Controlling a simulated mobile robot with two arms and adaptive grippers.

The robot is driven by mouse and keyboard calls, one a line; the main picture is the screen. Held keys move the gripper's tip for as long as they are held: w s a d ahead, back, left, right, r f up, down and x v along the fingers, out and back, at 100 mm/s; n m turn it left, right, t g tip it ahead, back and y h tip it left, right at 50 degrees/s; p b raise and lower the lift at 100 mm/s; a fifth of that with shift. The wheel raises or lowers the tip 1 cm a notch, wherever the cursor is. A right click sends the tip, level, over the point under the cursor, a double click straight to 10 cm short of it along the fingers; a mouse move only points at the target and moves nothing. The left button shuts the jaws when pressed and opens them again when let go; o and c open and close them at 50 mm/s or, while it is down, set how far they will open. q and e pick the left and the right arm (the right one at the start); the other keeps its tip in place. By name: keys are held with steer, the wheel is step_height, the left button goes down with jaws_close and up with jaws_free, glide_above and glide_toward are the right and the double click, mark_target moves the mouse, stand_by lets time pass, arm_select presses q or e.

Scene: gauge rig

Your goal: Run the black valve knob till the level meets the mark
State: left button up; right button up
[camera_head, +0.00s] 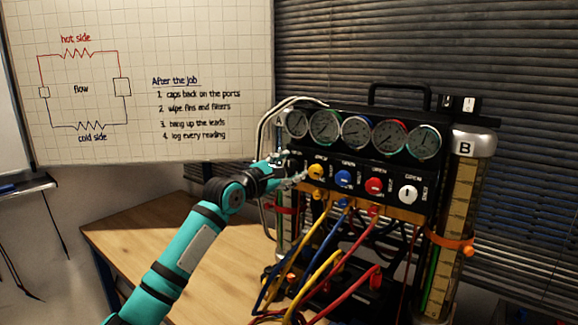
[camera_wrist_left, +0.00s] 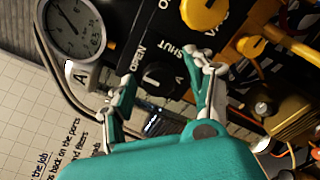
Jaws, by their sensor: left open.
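The black valve knob (camera_wrist_left: 158,78) shows in the left wrist view, with OPEN and SHUT lettered beside it and an A on it or just by it. My left gripper (camera_wrist_left: 166,72) is open, its two fingers on either side of the knob; I cannot tell whether they touch it. In the head view my left gripper (camera_head: 296,169) is at the left end of the gauge panel (camera_head: 350,170) and hides the knob. The tall cylinder marked B (camera_head: 465,190) has a yellowish scale and a green strip low down. Cylinder A is mostly hidden; no level or mark is readable.
Yellow (camera_head: 316,172), blue (camera_head: 343,178), red (camera_head: 374,186) and white (camera_head: 408,193) knobs line the panel below several round gauges (camera_head: 356,132). Coloured hoses (camera_head: 318,250) hang in front. The wooden table (camera_head: 140,240) is clear at left. A whiteboard (camera_head: 130,60) stands behind.

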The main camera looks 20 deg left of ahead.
arm_select(q)
jaws_close()
stand_by(0.3)
